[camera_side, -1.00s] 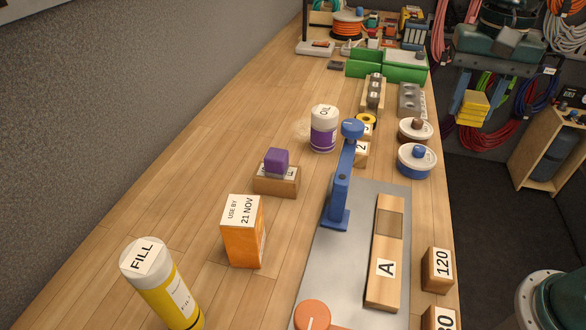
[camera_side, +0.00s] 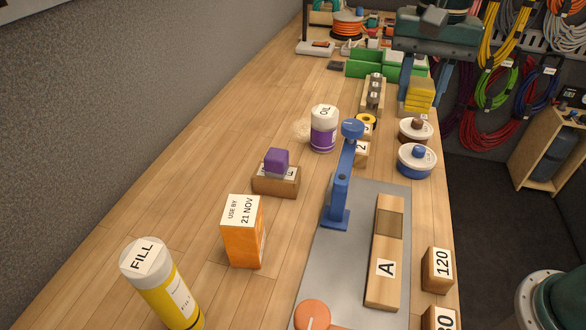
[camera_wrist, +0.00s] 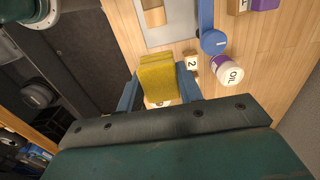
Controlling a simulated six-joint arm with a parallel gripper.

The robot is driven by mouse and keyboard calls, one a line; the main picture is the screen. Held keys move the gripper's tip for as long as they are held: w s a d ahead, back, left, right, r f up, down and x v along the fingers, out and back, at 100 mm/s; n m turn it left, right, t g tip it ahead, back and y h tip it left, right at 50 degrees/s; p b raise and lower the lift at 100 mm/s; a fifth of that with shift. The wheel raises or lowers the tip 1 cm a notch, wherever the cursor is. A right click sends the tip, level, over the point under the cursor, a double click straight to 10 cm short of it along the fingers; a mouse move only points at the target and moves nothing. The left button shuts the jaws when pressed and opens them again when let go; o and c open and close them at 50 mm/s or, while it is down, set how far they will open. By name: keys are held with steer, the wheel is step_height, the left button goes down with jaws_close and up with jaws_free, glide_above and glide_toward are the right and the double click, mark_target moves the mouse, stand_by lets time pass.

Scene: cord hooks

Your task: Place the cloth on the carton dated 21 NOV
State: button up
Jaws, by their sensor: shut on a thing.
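The cloth is a yellow folded stack (camera_side: 417,97), held in my gripper (camera_side: 422,101) at the upper right of the side view. In the wrist view, the cloth (camera_wrist: 157,80) sits between the blue fingers of my gripper (camera_wrist: 158,86). The carton dated 21 NOV (camera_side: 243,236) is an orange box with a white top reading "USE BY 21 NOV". It stands upright on the bench in the left foreground, with nothing on top. My gripper is well beyond it and to the right. The carton is not visible in the wrist view.
A purple-topped wooden block (camera_side: 276,178) stands just behind the carton, and a yellow FILL canister (camera_side: 163,285) in front. A tall blue clamp (camera_side: 341,185) rises from a grey plate (camera_side: 345,275) to its right. An OIL jar (camera_side: 323,130) stands farther back. Bench left of the carton is clear.

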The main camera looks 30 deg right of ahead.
steer(key=w+a, duration=0.4)
steer(key=a, duration=1.2)
glide_above(241, 210)
steer(key=f, duration=0.2)
steer(key=shift+r, duration=0.2)
steer(key=shift+f, duration=0.1)
steer(key=shift+f, duration=3.9)
steer(key=shift+f, duration=0.15)
steer(key=o, duration=1)
